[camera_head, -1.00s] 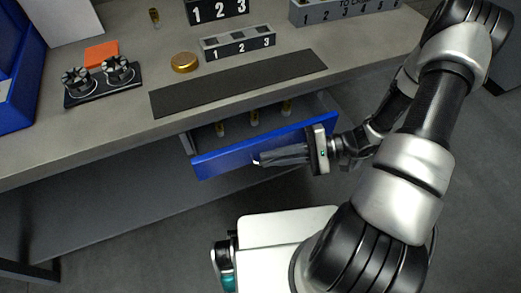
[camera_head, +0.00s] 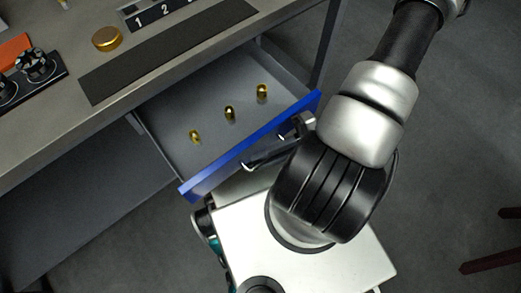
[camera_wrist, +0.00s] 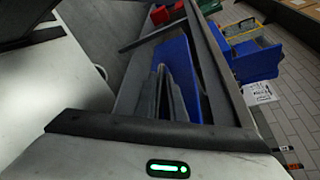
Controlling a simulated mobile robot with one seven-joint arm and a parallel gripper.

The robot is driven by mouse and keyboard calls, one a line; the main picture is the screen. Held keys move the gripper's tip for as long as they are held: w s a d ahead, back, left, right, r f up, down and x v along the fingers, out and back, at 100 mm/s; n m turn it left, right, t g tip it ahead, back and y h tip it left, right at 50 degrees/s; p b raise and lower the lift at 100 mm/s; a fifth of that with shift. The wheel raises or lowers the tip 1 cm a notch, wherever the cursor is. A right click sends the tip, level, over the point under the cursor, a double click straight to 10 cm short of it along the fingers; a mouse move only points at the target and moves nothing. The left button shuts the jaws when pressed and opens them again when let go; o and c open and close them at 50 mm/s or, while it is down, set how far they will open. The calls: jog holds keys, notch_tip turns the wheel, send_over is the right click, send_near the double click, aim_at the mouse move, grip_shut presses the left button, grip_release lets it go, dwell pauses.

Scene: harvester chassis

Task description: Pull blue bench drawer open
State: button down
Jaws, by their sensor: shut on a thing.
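The blue-fronted drawer (camera_head: 222,167) stands well out from under the grey bench top, its grey inside showing in the head view. Three small brass pieces (camera_head: 229,112) stand in it. A thin bright handle (camera_head: 247,166) shows at the outer side of the blue front. My gripper (camera_wrist: 165,78) is shut on the handle; its dark fingers reach to the blue front (camera_wrist: 193,88) in the wrist view. The grip itself is hard to see. In the head view my arm hides most of the gripper.
The grey bench top (camera_head: 40,122) carries a dark strip (camera_head: 165,52), a gold round lid (camera_head: 107,39), a numbered block (camera_head: 160,10) and a black holder (camera_head: 30,80). A bench leg (camera_head: 328,45) stands right of the drawer. Open floor lies to the right.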

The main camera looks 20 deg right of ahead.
jog(key=c, duration=2.1)
grip_release()
jog(key=shift+d, duration=0.1)
jog(key=p+v, duration=0.1)
jog(key=v, duration=1.6)
jog(key=shift+d+p, duration=0.15)
jog(key=shift+p, duration=0.15)
